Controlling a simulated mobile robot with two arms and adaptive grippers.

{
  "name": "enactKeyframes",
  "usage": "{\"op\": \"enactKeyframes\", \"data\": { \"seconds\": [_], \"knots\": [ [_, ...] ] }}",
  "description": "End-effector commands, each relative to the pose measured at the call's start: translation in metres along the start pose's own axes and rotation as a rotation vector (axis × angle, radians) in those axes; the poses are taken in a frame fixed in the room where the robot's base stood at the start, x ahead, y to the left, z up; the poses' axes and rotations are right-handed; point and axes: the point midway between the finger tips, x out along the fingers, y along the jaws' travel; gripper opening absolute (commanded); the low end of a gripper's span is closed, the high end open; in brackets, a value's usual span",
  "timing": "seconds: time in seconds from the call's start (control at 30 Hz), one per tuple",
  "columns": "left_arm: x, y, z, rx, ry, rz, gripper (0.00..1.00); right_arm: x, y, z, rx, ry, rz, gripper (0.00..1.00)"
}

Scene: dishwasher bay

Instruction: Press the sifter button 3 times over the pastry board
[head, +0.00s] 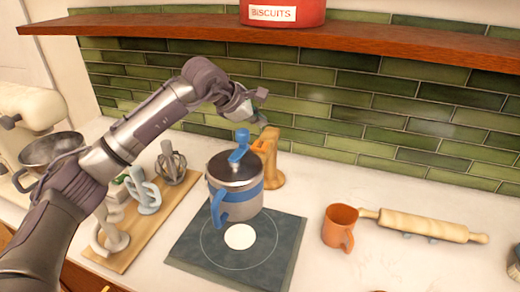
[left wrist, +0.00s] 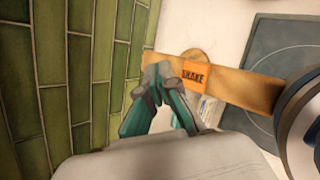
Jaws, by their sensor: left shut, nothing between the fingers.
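The sifter (head: 235,173) is a steel canister with a blue band, blue handle and blue knob, held by a wooden stand (head: 275,168) above the pastry board (head: 190,250). The board is dark slate with a ring drawn on it and a pale round disc (head: 240,237) inside. In the left wrist view, the orange button (left wrist: 194,75) marked SHAKE is on the wooden arm, and part of the sifter (left wrist: 300,125) is at the right. My left gripper (head: 262,121) is shut and empty, its fingertips (left wrist: 158,75) beside the button in that view. Contact cannot be told. My right gripper is not seen.
A terracotta mug (head: 340,227) and a rolling pin (head: 425,225) are right of the board. A wooden tray (head: 130,250) with utensils and a metal bowl (head: 50,148) are left. A green tiled wall and wooden shelf (head: 330,43) bound the back.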

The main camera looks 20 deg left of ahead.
Motion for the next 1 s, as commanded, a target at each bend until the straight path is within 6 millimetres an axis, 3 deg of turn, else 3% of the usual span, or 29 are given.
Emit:
{"op": "enactKeyframes", "data": {
  "seconds": [0.1,0.3,0.53,1.0],
  "knots": [
    [0.017,-0.012,-0.012,0.000,0.001,-0.001,0.00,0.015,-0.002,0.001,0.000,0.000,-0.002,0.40],
    [0.028,-0.020,-0.021,0.000,0.000,0.001,0.00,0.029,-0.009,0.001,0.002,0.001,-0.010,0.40],
    [0.029,-0.021,-0.021,0.000,0.000,0.000,0.00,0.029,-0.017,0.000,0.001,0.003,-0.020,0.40],
    [0.029,-0.021,-0.021,0.000,0.000,0.000,0.00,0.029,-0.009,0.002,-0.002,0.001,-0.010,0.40]
  ]
}}
